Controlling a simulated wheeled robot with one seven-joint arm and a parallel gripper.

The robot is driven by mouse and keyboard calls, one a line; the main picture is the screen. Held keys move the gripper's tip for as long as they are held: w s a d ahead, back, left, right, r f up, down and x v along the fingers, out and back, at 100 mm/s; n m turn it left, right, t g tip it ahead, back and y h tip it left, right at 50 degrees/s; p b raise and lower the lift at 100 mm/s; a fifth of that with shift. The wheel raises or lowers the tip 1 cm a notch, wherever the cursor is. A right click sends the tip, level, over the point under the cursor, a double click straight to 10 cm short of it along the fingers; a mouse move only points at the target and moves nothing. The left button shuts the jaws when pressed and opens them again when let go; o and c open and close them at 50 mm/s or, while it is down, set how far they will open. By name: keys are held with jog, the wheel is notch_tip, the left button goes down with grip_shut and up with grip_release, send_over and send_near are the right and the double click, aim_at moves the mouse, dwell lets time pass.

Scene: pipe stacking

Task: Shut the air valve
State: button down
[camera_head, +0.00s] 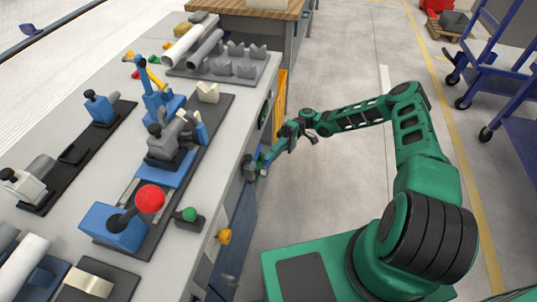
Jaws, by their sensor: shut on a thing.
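My gripper (262,169) is at the front side of the workbench, below the tabletop edge, at the end of my green arm. It is shut on a small part at a grey fitting (248,167) on the bench side. This fitting looks like the air valve, and the held part looks like its handle. The fingers hide most of that part, so I cannot tell the handle's angle.
The bench top (231,113) carries a red-knobbed lever (150,198), a green button (189,214), blue fixtures and grey pipes (184,44). A yellow knob (224,236) sticks out from the bench side. A blue cart (505,75) stands at the right. The floor between is clear.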

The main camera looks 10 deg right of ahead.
jog(key=shift+f, duration=0.1)
jog(key=c, duration=1.8)
grip_release()
jog(key=shift+w+a+f, duration=0.1)
jog(key=shift+c, duration=0.2)
jog(key=shift+o, duration=0.2)
jog(key=v, duration=1)
jog(key=shift+w+d, duration=0.25)
jog(key=shift+w, duration=0.05)
